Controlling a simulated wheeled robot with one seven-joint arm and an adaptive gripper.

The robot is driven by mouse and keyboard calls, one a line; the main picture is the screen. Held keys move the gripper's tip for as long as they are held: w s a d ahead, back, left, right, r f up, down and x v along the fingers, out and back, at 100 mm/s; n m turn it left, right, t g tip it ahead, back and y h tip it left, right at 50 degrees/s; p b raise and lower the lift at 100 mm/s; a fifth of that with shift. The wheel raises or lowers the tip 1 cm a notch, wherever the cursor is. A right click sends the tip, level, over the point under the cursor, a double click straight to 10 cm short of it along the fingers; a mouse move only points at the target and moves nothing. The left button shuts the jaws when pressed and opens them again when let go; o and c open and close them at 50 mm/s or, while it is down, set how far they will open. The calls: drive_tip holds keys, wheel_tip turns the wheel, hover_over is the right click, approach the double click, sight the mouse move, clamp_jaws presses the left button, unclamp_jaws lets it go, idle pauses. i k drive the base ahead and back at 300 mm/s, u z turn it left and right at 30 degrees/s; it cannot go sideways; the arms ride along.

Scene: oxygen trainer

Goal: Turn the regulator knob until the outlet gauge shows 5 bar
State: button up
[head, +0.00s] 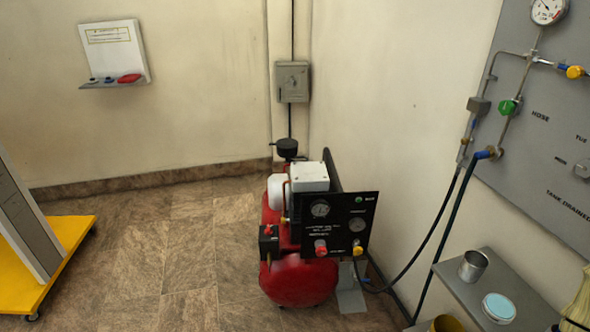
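A red compressor (300,279) stands on the floor at the middle of the head view. Its black front panel (342,200) carries a larger gauge (320,209) at the left and a smaller gauge (357,224) at the right. A red knob (320,247) and a yellow knob (357,250) sit low on the panel. I cannot tell from the labels which knob is the regulator or which gauge is the outlet. Both readings are too small to make out. My gripper is not in view, and nothing is seen touching the knobs.
A dark hose (425,245) runs from the compressor to the grey wall panel (550,130) at the right. A grey shelf (462,286) with a metal cup (473,265) is at lower right. A yellow wheeled base (60,262) stands at left. The floor (180,260) between is clear.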

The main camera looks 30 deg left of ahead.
sight(321, 251)
drive_tip(key=u, duration=2.3)
drive_tip(key=k, duration=1.1)
drive_tip(key=z, duration=1.1)
drive_tip(key=i, duration=1)
